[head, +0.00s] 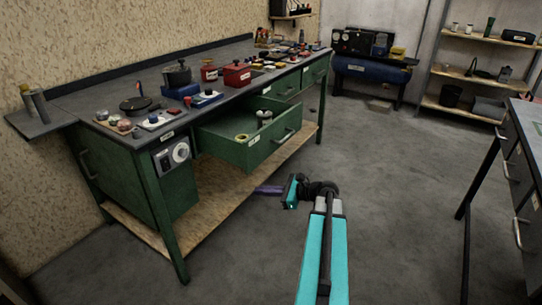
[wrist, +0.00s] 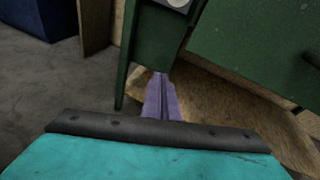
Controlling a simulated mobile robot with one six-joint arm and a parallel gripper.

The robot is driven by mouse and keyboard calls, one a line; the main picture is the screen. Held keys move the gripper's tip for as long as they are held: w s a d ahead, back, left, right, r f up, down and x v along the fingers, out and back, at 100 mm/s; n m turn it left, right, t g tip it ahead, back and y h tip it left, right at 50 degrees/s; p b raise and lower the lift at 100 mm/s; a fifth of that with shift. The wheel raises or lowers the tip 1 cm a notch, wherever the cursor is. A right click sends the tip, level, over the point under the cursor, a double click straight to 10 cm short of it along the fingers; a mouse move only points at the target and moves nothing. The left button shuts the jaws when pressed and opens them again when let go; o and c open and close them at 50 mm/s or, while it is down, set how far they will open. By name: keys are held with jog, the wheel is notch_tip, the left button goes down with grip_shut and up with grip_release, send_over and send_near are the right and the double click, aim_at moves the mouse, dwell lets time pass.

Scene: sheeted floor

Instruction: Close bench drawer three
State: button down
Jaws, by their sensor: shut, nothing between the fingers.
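A green drawer (head: 232,150) stands pulled out of the workbench, with a bar handle (head: 285,137) and a small white label too small to read. A yellow ring (head: 241,137) and small pale jars (head: 264,117) are in it. My gripper (head: 262,190) is low, below the open drawer and left of its handle, at the bench's lower shelf edge. It points left, apart from the handle. Its purple fingers (wrist: 160,98) are together with nothing between them in the wrist view. A green panel (wrist: 255,50), apparently the drawer, fills the upper right there.
The bench top (head: 75,90) carries a pot, red boxes and small tools. A wooden lower shelf (head: 225,190) runs beneath. A green leg (head: 165,215) stands at the front left. Another bench (head: 525,170) is at right. Grey floor (head: 400,170) between is clear.

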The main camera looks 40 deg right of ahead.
aim_at(262, 147)
jog(key=s+d+r+m+t+h+b, duration=0.1)
jog(key=s+d+r+m+t, duration=0.1)
jog(key=d+r, duration=0.3)
jog(key=s+d+r+m+t+h+b, duration=0.1)
jog(key=s+d+r+m+t, duration=0.1)
jog(key=s+d+r, duration=0.3)
jog(key=d+r, duration=0.1)
jog(key=d, duration=0.1)
jog(key=shift+d, duration=0.4)
jog(key=shift+f, duration=0.1)
jog(key=shift+b+x, duration=1.6)
jog(key=shift+x, duration=5.4)
jog(key=shift+d, duration=0.2)
